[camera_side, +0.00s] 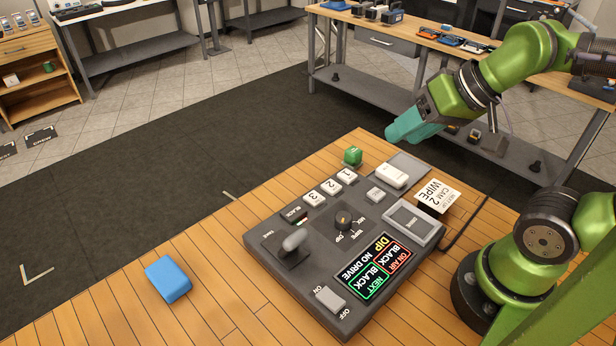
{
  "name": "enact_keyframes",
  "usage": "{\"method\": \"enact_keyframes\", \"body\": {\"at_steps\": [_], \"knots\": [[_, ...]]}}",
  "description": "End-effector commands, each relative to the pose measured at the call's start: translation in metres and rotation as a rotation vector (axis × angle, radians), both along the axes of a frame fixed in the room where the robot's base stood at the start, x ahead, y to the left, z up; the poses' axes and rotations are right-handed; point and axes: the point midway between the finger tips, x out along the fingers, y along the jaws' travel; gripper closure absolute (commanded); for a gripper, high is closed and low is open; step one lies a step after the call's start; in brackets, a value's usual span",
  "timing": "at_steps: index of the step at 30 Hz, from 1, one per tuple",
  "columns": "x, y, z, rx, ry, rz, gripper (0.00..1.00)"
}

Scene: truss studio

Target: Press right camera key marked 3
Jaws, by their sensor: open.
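The control panel (262,240) lies on the wooden table, turned at an angle. Along its far left edge is a row of white keys marked 1 (347,176), 2 (331,187) and 3 (315,198). A dark key marked BLACK (294,215) sits beside key 3. My gripper (392,133) is teal and hangs above the far end of the panel, up and to the right of the keys, touching none of them. Its finger gap is not clearly visible, and it appears empty. The panel screen (376,270) reads ON AIR BLACK, NEXT BLACK, DIP and NO DRIVE.
A lever (293,241), a knob (343,217) and an ON/OFF switch (330,298) rise from the panel. A green block (352,156) and white block (391,175) are near its far end. A card (438,195) reads CAM 2 WIPE. A blue block (168,279) lies left, with bare table around it.

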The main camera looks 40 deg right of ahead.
Motion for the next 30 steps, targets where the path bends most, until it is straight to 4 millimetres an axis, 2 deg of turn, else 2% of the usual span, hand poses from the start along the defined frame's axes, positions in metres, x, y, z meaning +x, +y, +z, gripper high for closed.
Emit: {"method": "enact_keyframes", "body": {"at_steps": [1, 8, 30], "knots": [[0.0, 0.0, 0.0, 0.0, 0.0, 0.0, 0.64], [0.0, 0.0, 0.0, 0.0, 0.0, 0.0, 1.0], [0.0, 0.0, 0.0, 0.0, 0.0, 0.0, 1.0]]}}
